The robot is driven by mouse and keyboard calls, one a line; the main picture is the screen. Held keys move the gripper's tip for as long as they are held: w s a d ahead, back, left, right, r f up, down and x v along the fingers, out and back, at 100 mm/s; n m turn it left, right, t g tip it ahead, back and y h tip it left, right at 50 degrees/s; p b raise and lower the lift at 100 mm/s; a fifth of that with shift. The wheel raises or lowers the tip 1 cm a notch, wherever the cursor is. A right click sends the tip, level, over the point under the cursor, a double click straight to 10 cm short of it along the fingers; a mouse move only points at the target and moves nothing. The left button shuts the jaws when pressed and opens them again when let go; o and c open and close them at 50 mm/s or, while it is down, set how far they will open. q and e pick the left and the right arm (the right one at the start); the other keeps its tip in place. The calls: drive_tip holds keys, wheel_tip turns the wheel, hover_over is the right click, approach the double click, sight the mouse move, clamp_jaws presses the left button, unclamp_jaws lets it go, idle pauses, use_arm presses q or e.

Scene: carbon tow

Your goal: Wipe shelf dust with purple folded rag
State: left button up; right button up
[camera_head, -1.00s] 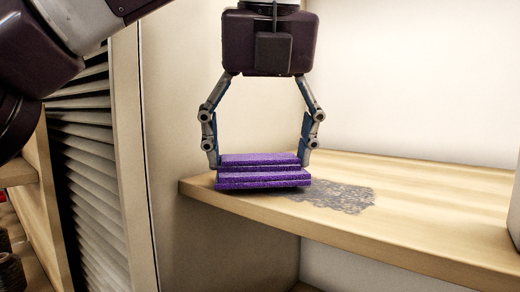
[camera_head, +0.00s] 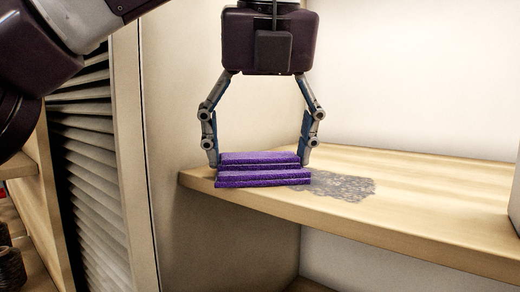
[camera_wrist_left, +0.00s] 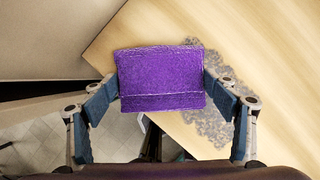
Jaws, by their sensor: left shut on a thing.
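The purple folded rag (camera_head: 262,170) is at the left front corner of the wooden shelf (camera_head: 440,232). My left gripper (camera_head: 259,160) is shut on it from both sides, and the rag also fills the middle of the left wrist view (camera_wrist_left: 160,80). A grey patch of dust (camera_head: 345,187) lies on the shelf just right of the rag. In the left wrist view the dust (camera_wrist_left: 215,125) shows to the right of the rag and partly behind it. I cannot tell for sure whether the rag's underside touches the shelf. My right gripper is in neither view.
A light wall panel (camera_head: 190,100) stands left of the shelf, with a louvred door (camera_head: 95,190) beyond it. A pale object (camera_head: 515,195) stands at the right edge. Spools (camera_head: 10,265) sit at the lower left. The shelf between dust and right edge is clear.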

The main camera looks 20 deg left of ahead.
use_arm(q)
drive_tip(key=o, duration=0.7)
drive_tip(key=shift+r+p, duration=0.35)
drive_tip(key=shift+p, duration=0.1)
drive_tip(key=shift+c, duration=0.2)
drive_tip(key=c, duration=0.8)
drive_tip(key=shift+d, duration=0.1)
